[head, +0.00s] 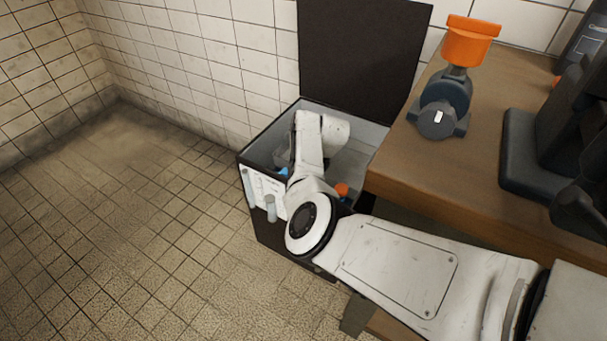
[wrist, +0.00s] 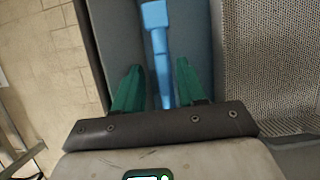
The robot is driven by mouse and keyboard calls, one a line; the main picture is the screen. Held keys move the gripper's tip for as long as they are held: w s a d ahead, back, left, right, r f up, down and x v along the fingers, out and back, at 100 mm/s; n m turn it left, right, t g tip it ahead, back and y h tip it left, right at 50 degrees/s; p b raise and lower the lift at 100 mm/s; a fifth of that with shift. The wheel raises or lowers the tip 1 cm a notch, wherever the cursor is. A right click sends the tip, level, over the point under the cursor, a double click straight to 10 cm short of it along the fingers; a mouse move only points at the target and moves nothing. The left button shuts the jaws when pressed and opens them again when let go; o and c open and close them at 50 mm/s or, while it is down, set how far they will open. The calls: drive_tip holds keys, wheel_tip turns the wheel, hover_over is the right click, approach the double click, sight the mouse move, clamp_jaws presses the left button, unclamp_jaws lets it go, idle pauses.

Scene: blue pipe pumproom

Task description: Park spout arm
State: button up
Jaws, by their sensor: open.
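A blue bar (wrist: 157,45), which looks like the spout arm, runs down from the top of the wrist view. My gripper (wrist: 158,72) is open, with one green finger on each side of the bar and a gap at both sides. A small blue piece (head: 283,171) shows beside my wrist in the head view, inside the dark open-lidded box (head: 259,150). My arm hides most of the bar and the gripper there.
The box's black lid (head: 362,48) stands upright behind my arm. Its white front panel (head: 262,186) carries grey handles. An orange part (head: 342,190) is near my forearm. A wooden bench (head: 400,158) at right holds an orange-topped device (head: 447,95). The tiled floor at left is clear.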

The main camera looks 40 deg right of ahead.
drive_tip(key=p+v, duration=0.4)
drive_tip(key=v, duration=0.6)
drive_tip(key=shift+s+r, duration=0.15)
drive_tip(key=shift+r, duration=0.2)
